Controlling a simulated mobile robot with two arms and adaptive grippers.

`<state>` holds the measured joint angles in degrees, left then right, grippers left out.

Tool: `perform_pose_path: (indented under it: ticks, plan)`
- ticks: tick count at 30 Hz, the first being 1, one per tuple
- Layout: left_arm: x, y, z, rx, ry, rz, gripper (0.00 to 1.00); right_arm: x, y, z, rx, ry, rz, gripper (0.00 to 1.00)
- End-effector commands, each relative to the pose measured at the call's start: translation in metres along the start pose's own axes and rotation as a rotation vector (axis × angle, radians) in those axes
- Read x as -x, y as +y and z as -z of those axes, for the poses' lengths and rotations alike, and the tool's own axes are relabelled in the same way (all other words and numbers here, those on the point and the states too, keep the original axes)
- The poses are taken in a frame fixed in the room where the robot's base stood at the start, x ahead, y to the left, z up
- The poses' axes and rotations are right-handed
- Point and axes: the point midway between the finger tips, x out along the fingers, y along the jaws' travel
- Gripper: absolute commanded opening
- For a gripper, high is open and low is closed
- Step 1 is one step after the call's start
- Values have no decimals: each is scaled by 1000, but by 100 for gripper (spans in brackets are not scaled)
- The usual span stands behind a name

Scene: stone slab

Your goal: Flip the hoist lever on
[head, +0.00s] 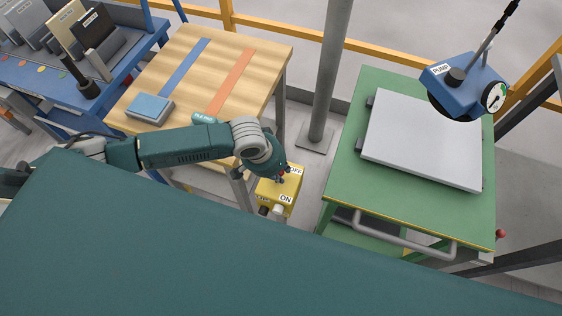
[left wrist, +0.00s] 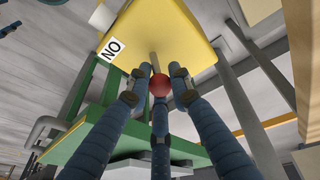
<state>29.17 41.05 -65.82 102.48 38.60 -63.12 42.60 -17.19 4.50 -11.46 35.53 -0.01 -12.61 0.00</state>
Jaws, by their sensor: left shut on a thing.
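The yellow switch box (head: 276,190) stands between the wooden table and the green table, with an OFF label (head: 296,171) on its far side and an ON label (head: 286,198) on its near side. The hoist lever's red knob (head: 282,173) shows near the OFF label. In the left wrist view the red knob (left wrist: 159,85) sits on a grey stem from the yellow box (left wrist: 165,30). My left gripper (head: 280,177) is shut on the knob, its three blue fingers (left wrist: 160,78) around it. The gripper partly hides the lever in the head view. My right gripper is not in view.
A pale stone slab (head: 422,140) lies on the green table (head: 345,165). A blue pump unit with a gauge (head: 466,85) hangs above it. The wooden table (head: 262,55) holds a blue block (head: 150,107). A grey post (head: 332,70) stands behind the box.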

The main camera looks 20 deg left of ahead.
Motion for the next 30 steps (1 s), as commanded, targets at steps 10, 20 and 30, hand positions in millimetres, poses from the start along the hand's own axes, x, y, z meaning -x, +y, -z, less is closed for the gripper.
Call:
perform_pose_path:
  ticks: [10, 20, 30]
  plan:
    - [4, 7, -22, -57, 312, 58, 0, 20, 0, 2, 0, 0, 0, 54]
    - [-2, 8, -36, -106, 574, 112, 0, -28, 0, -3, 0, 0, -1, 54]
    - [1, 8, -40, -139, 723, 146, 0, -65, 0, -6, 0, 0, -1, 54]
